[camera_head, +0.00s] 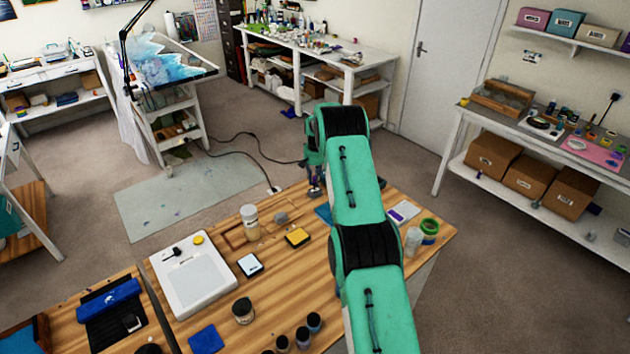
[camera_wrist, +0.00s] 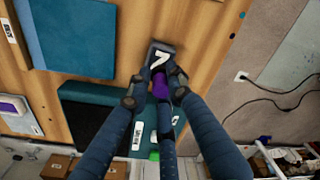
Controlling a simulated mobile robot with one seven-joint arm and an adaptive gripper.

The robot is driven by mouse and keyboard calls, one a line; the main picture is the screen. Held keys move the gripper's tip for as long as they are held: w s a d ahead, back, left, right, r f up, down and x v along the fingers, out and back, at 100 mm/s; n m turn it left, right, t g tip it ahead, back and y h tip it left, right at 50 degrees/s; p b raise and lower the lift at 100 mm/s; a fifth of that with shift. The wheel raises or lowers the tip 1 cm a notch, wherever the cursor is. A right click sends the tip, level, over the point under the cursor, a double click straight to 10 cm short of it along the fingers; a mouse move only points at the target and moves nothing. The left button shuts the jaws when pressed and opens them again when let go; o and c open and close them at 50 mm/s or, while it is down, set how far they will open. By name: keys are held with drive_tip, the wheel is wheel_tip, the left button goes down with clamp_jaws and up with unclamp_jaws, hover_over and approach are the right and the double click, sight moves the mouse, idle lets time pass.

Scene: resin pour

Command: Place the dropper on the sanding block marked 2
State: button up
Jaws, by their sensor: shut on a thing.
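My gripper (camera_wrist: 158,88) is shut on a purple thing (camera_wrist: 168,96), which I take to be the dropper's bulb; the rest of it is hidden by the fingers. Just beyond the fingertips in the wrist view is a dark grey block (camera_wrist: 152,48) with a white numeral. The numeral looks like a 7, but its lower part is covered, so it may be a 2. I cannot tell whether the dropper touches the block. In the head view my gripper (camera_head: 315,188) is at the far edge of the wooden table (camera_head: 285,285), and the block is hard to make out.
A teal flat box (camera_wrist: 80,35) and a dark teal case (camera_wrist: 85,108) lie near the block. Beyond the table edge are floor and cables (camera_wrist: 275,85).

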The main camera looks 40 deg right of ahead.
drive_tip(key=o, duration=0.7)
drive_tip(key=shift+o, duration=0.2)
wheel_tip(320, 180, up, 12)
drive_tip(key=shift+s+a, duration=0.15)
drive_tip(key=shift+s, duration=0.15)
idle(0.4)
drive_tip(key=shift+r, duration=0.1)
